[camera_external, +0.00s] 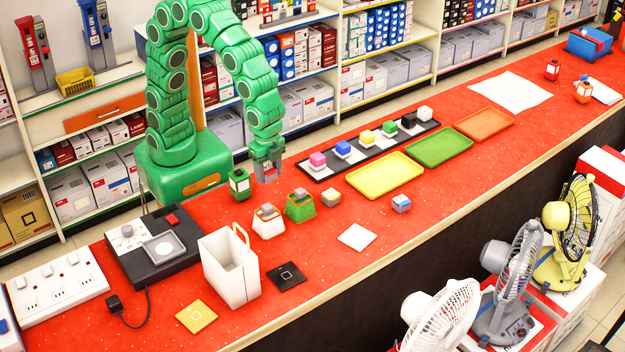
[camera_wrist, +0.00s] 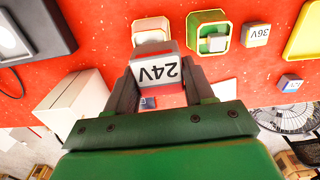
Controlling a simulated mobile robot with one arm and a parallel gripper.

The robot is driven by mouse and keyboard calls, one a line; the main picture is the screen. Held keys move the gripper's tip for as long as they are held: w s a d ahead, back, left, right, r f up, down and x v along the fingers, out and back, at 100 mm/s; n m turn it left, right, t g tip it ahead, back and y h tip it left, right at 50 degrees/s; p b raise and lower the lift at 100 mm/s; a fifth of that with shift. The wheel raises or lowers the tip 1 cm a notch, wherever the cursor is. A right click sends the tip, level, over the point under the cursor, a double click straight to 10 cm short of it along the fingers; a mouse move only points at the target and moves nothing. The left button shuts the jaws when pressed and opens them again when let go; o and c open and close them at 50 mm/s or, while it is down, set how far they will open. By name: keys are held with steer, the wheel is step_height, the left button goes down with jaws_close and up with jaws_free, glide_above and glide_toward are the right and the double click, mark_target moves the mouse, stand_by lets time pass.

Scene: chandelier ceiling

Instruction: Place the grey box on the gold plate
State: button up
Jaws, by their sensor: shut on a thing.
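My gripper (camera_external: 267,172) hangs above the red counter, behind the white and green stands. In the wrist view its two fingers (camera_wrist: 160,85) are shut on a grey box (camera_wrist: 157,70) with an upside-down "24V" label and a red part below. The box is mostly hidden by the fingers in the external view. The gold plate (camera_external: 197,316) is a flat square with a dark mark, lying bare on the counter at the front left, well apart from the gripper. I cannot make it out in the wrist view.
A tall white bag (camera_external: 229,266) stands between the gripper and the gold plate. A black plate (camera_external: 287,276) and a white plate (camera_external: 357,237) lie nearby. A green lantern (camera_external: 239,184), a white stand (camera_external: 268,224) and a green stand (camera_external: 300,208) are close to the gripper.

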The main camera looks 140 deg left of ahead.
step_height(320, 180, up, 7)
steer(key=shift+w+d+r, duration=0.1)
steer(key=shift+w, duration=0.05)
steer(key=w+d, duration=0.9)
steer(key=w, duration=0.1)
glide_above(198, 317)
step_height(198, 317, down, 3)
steer(key=shift+m, duration=0.3)
step_height(198, 317, down, 20)
steer(key=shift+f, duration=0.2)
stand_by(0.4)
steer(key=o, duration=1)
steer(key=shift+f, duration=0.1)
steer(key=shift+o, duration=0.2)
